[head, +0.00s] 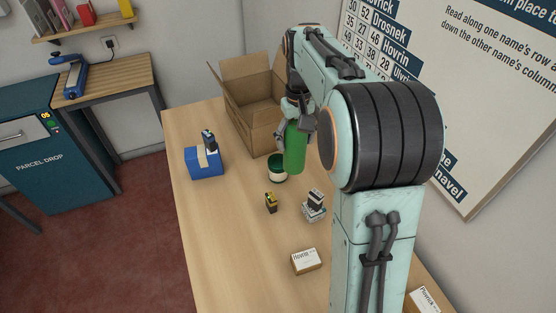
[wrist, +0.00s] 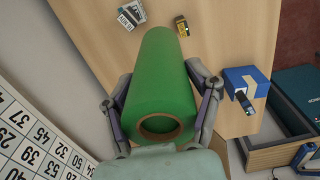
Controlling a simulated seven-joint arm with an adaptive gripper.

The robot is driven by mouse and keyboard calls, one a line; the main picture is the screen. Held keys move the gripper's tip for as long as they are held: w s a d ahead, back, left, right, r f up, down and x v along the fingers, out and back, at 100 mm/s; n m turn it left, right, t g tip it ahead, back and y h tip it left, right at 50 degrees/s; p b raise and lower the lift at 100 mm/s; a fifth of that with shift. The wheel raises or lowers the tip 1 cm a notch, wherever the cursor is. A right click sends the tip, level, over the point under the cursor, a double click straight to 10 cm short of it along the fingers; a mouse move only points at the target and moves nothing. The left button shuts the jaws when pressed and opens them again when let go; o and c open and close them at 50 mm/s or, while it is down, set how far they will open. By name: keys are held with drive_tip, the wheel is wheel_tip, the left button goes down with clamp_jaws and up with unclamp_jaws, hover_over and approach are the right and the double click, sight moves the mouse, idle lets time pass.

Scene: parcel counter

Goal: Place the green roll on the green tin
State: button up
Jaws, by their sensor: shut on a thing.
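The green roll (head: 295,148) is a long green cylinder, held roughly upright in the head view. My gripper (head: 286,130) is shut on it, with a finger on each side of the roll, as the wrist view (wrist: 160,100) shows. The roll's near end shows a brown hollow core there. The green tin (head: 278,175), dark green with a pale lower part, stands on the table just below and left of the roll's lower end. The roll covers part of the tin in the head view; I cannot tell whether they touch. The tin is hidden in the wrist view.
An open cardboard box (head: 233,115) stands behind. A blue box (head: 204,162) with a small dark-and-white item on top is left. A small yellow-black item (head: 271,203), a grey-white stack (head: 314,208) and a small labelled carton (head: 306,262) stand nearer.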

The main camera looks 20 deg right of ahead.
drive_tip(key=w+d+f, duration=0.1)
drive_tip(key=w+f, duration=0.9)
drive_tip(key=w, duration=0.3)
drive_tip(key=shift+w+d, duration=0.35)
wheel_tip(320, 180, down, 3)
drive_tip(key=shift+w+f, duration=0.1)
drive_tip(key=shift+f, duration=0.05)
drive_tip(key=o, duration=1.3)
drive_tip(key=shift+f, duration=0.1)
drive_tip(key=shift+o, duration=0.2)
